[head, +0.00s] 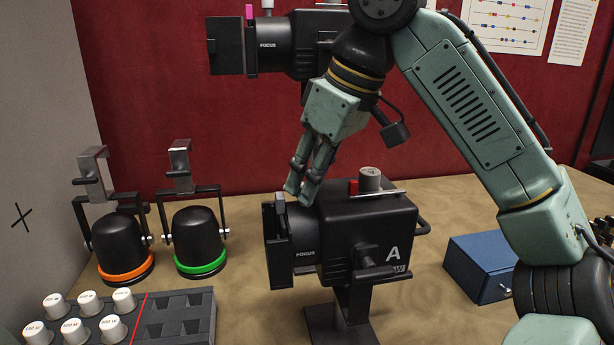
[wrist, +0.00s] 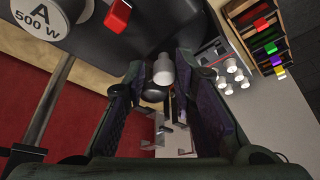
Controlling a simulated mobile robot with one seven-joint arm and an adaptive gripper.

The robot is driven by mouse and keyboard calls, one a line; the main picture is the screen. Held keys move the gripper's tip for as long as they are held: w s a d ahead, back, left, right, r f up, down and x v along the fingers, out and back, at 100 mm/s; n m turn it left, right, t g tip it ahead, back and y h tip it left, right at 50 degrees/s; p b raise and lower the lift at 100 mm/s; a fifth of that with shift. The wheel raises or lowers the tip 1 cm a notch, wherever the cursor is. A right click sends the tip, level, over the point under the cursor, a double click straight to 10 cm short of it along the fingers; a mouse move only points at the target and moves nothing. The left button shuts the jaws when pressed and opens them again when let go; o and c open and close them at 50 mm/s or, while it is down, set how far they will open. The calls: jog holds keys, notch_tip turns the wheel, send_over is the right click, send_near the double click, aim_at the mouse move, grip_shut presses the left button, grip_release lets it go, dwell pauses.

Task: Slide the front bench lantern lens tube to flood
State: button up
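The front bench lantern (head: 370,235) is a black box marked A on a stand. Its short lens tube (head: 306,254), lettered FOCUS, points left, with a black square frame at its front. A pale grey knob (head: 280,199) stands up at the tube's top. My gripper (head: 298,193) points down just above the tube, its fingertips close beside the knob. In the wrist view, my gripper (wrist: 168,62) has its fingers apart, with the pale knob (wrist: 163,68) showing in the gap. I cannot tell whether a finger touches it. The fingers hide part of the tube's top.
A second black lantern (head: 290,45) stands behind at the top. Two hanging-type lamps, orange-ringed (head: 121,247) and green-ringed (head: 198,242), stand left. A dark tray (head: 175,325) with white-capped lamps is front left. A blue box (head: 480,267) lies right of the lantern.

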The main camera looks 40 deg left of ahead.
jog(key=shift+o, duration=1.4)
jog(key=v, duration=1.2)
